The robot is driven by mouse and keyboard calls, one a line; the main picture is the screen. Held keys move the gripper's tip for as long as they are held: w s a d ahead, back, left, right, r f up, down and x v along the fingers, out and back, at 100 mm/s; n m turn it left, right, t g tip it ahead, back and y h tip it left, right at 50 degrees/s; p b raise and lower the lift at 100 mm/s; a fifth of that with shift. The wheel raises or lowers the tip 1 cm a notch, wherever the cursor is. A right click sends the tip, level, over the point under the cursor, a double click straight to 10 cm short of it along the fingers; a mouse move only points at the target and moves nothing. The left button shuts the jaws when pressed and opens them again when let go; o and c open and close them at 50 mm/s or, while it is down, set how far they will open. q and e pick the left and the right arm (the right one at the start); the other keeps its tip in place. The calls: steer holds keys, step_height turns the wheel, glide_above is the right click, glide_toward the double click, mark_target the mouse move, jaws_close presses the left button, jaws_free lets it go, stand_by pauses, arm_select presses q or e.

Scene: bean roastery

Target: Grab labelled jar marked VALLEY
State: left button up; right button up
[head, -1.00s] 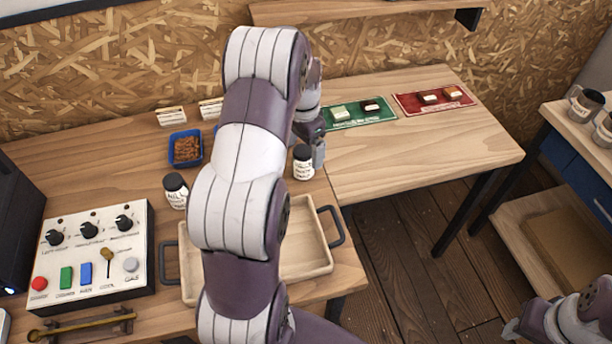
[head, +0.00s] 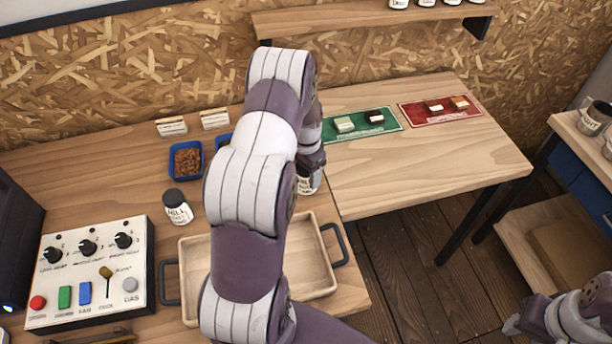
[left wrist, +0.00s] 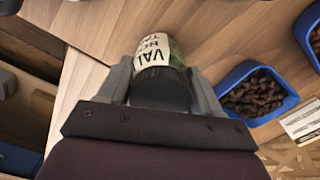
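The labelled jar (left wrist: 155,48) in the left wrist view has a dark lid and a white label; the visible letters begin "VAL". My left gripper (left wrist: 160,75) has a finger against each side of this jar, with no clear gap. In the head view the jar (head: 308,186) stands by the tray's far right corner, its top hidden by my left gripper (head: 310,165). Another jar (head: 178,207), dark-lidded and marked HILL, stands left of my arm. My right gripper (head: 512,325) is at the lower right, away from the table; its opening is unclear.
A wooden tray (head: 190,262) with dark handles lies in front of the jars. A control panel (head: 92,272) stands at left. Blue bean trays (head: 186,160) are behind. Green (head: 362,124) and red (head: 440,111) mats lie at back right. The right tabletop's front is clear.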

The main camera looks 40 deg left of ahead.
arm_select(q)
steer(key=shift+c, duration=1)
steer(key=shift+w, duration=0.1)
